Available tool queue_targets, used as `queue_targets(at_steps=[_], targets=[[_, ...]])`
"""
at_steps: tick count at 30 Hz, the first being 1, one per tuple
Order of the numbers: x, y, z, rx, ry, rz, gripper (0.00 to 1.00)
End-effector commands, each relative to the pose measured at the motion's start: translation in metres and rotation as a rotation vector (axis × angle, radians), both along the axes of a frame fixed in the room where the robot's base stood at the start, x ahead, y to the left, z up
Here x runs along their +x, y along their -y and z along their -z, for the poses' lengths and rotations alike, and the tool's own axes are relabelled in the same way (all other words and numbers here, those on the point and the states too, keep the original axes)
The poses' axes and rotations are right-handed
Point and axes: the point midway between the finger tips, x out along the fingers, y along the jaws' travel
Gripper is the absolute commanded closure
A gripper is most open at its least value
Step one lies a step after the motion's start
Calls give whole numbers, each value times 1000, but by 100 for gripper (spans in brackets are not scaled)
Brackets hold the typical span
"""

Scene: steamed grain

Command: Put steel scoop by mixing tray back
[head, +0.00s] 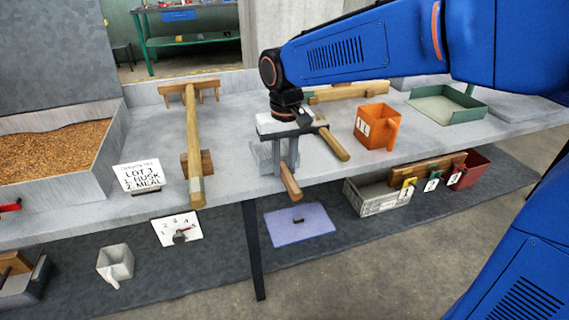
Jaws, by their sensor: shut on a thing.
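My gripper (277,160) points down over the front part of the grey bench, near its middle. It is shut on a tool whose wooden handle (291,183) sticks out toward the bench's front edge. This looks like the steel scoop, but its metal part is mostly hidden behind the fingers. A second wooden-handled tool (335,145) lies just right of my gripper, its head partly hidden. A shallow green tray (448,116) stands at the far right of the bench. I cannot tell whether it is the mixing tray.
An orange jug (373,128) stands right of my gripper. A long wooden tool on a rack (194,150), a label card (139,177) and a grain bin (104,160) are to the left.

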Motion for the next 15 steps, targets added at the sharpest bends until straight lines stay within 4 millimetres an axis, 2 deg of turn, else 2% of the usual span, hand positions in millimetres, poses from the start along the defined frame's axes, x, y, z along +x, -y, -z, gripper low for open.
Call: queue_targets(at_steps=[9,10,12,15], targets=[[0,0,5,0,-1,0,100],[0,0,5,0,0,0,76],[0,0,5,0,0,0,59],[0,0,5,0,0,0,56]])
